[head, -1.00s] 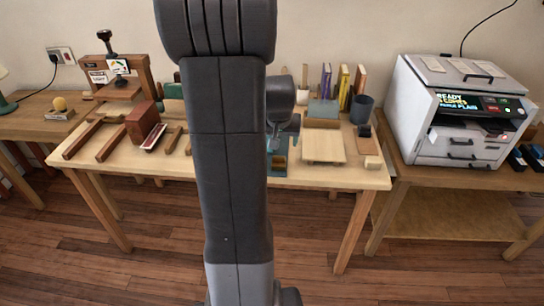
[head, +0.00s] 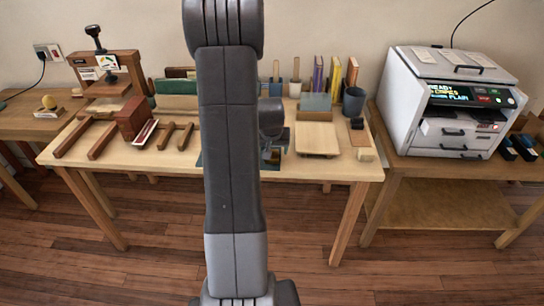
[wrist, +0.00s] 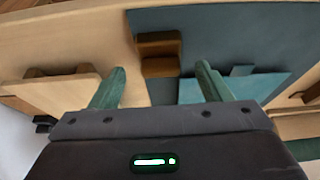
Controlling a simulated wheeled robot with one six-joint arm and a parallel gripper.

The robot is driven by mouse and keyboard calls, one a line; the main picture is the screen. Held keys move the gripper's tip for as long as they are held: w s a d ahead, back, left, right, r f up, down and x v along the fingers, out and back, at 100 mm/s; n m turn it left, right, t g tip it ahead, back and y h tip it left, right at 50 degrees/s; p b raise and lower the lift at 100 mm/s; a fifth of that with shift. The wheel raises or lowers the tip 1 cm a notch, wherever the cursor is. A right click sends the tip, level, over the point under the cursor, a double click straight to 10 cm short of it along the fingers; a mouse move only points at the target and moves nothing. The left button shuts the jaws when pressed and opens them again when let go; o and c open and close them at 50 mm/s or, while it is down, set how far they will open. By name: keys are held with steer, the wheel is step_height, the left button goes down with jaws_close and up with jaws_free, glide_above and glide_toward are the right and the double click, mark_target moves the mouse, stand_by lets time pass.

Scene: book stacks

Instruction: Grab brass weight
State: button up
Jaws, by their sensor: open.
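A brownish-gold stepped block (wrist: 159,54), which may be the brass weight, lies at the edge of a blue-grey mat (wrist: 215,30) in the wrist view. My gripper (wrist: 160,71) is open, its two green fingers apart. The block shows beyond and between the fingertips; nothing is held. In the head view my arm hides part of the table, and I cannot make out the block there. The wrist end of my arm (head: 271,118) hangs over the middle of the table, left of a pale wooden board.
The worktable (head: 230,176) holds a wooden press (head: 107,72), a red-brown block (head: 134,118), the pale board (head: 317,138), upright books (head: 336,75) and a dark cup (head: 353,101). A printer (head: 450,105) stands on the right table. The worktable's front strip is clear.

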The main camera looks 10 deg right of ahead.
steer(key=shift+x, duration=1.3)
